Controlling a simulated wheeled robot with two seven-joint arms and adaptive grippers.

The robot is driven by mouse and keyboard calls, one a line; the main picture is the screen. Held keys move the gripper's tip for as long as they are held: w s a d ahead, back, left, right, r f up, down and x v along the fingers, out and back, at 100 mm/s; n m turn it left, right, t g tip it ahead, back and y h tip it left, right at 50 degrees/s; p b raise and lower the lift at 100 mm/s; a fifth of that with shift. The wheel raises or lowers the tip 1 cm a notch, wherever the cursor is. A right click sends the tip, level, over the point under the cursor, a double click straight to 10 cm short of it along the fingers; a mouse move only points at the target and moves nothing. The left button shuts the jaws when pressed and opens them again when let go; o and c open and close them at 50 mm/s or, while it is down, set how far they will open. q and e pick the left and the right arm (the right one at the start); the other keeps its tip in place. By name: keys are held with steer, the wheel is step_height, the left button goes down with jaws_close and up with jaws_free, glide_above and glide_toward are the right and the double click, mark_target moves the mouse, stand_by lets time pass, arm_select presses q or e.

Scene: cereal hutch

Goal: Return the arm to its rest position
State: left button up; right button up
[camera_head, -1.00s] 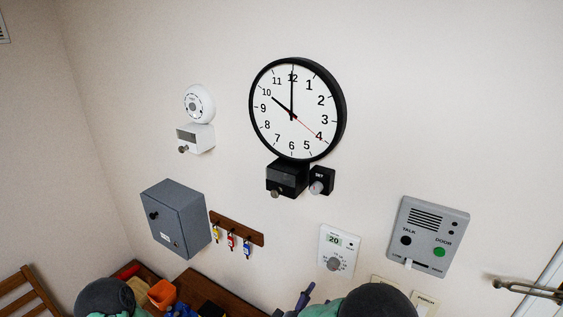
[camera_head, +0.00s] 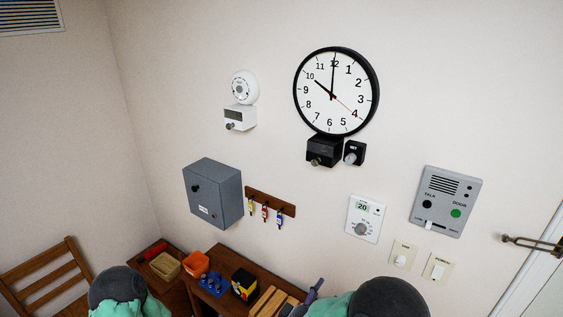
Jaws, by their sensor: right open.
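My right gripper (camera_head: 313,291) shows only in small part at the bottom of the head view, left of my grey and green right arm (camera_head: 385,300). It is open, a dark bluish finger pointing up, close to the slatted wooden piece on the desk in the picture. I see nothing held in it. Its lower part is cut off or hidden by my arm. My left arm (camera_head: 122,288) shows as a grey rounded part with green at the bottom left. My left gripper is out of view.
A brown desk (camera_head: 228,252) carries an orange cup (camera_head: 195,264), a blue holder (camera_head: 213,284), a black and yellow box (camera_head: 243,285) and a slatted wooden piece (camera_head: 268,301). A wooden chair (camera_head: 48,280) stands left. The wall holds a clock (camera_head: 336,92), grey cabinet (camera_head: 213,193) and intercom (camera_head: 446,201).

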step_height(320, 180, down, 32)
steer(key=d+m+g+y+b, duration=0.15)
steer(key=g+y+b, duration=0.45)
steer(key=b, duration=0.7)
arm_select(q)
step_height(320, 180, down, 28)
steer(key=b, duration=1.4)
steer(key=shift+w+d+r, duration=0.2)
steer(key=shift+w+d, duration=0.05)
steer(key=shift+w, duration=0.15)
arm_select(e)
steer(key=s+f+m+g+y, duration=0.2)
steer(key=s+f+g+y, duration=0.1)
steer(key=s+f, duration=0.7)
steer(key=s+a+f+m+g+y, duration=0.1)
steer(key=s+f+g+y, duration=0.3)
steer(key=s+f, duration=0.6)
step_height(320, 180, down, 7)
steer(key=shift+s+a+m+g, duration=0.3)
steer(key=shift+s+m+g, duration=0.15)
steer(key=shift+m, duration=0.3)
steer(key=shift+w, duration=0.1)
steer(key=shift+c, duration=0.3)
